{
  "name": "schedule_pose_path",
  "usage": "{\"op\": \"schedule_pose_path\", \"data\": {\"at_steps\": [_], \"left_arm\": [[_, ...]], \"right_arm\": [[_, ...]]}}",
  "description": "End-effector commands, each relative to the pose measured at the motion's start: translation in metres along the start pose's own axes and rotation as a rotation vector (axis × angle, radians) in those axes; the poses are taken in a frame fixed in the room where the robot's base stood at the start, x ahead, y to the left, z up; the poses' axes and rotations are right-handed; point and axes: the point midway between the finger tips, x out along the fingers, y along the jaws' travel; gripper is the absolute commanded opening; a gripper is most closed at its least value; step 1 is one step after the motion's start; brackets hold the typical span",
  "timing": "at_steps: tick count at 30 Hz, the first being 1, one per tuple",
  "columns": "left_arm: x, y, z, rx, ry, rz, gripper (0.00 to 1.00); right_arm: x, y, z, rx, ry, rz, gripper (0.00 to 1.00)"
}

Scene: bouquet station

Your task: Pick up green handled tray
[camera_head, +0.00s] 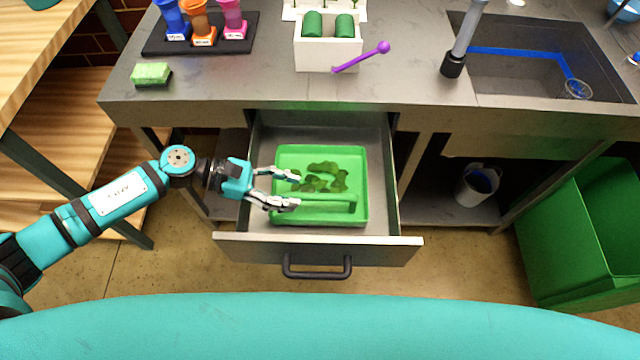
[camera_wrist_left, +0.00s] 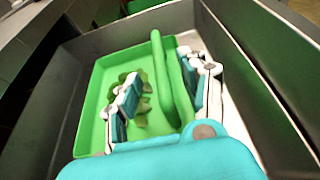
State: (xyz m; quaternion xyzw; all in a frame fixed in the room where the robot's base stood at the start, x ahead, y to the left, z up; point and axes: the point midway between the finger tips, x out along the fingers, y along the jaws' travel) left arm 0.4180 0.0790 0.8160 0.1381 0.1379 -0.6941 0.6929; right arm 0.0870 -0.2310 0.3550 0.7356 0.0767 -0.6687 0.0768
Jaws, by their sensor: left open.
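The green tray (camera_head: 287,158) lies in the open drawer, with dark green leafy pieces inside it. Its green bar handle (camera_head: 325,202) runs along the near side in the head view. The tray also shows in the left wrist view (camera_wrist_left: 97,88), where its handle (camera_wrist_left: 172,85) stands between my fingers. My left gripper (camera_head: 296,190) is open, at the tray's left end, with one finger on each side of the handle. I cannot tell whether the fingers touch it. In the left wrist view my left gripper (camera_wrist_left: 165,92) shows both fingers apart. My right gripper is not in view.
The open grey drawer (camera_head: 318,249) has walls close around the tray. The counter above holds a sponge (camera_head: 151,74), a white box (camera_head: 327,55), a purple stick (camera_head: 360,57) and a sink. A green bin (camera_head: 575,235) stands at the right.

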Motion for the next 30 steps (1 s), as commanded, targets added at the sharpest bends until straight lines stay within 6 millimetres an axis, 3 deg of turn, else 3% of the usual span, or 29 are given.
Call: {"op": "schedule_pose_path", "data": {"at_steps": [8,15,24,30], "left_arm": [[0.021,0.001,0.002,-0.001,0.0,0.0,0.44],[0.056,0.001,-0.001,-0.001,-0.001,0.001,0.44],[0.062,0.001,-0.003,0.0,0.001,0.002,0.44],[0.062,0.001,-0.003,-0.001,0.0,0.002,0.19]], "right_arm": [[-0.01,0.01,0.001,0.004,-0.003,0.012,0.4],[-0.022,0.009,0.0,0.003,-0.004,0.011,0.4],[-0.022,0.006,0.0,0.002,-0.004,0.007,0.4],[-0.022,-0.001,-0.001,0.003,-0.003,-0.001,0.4]]}}
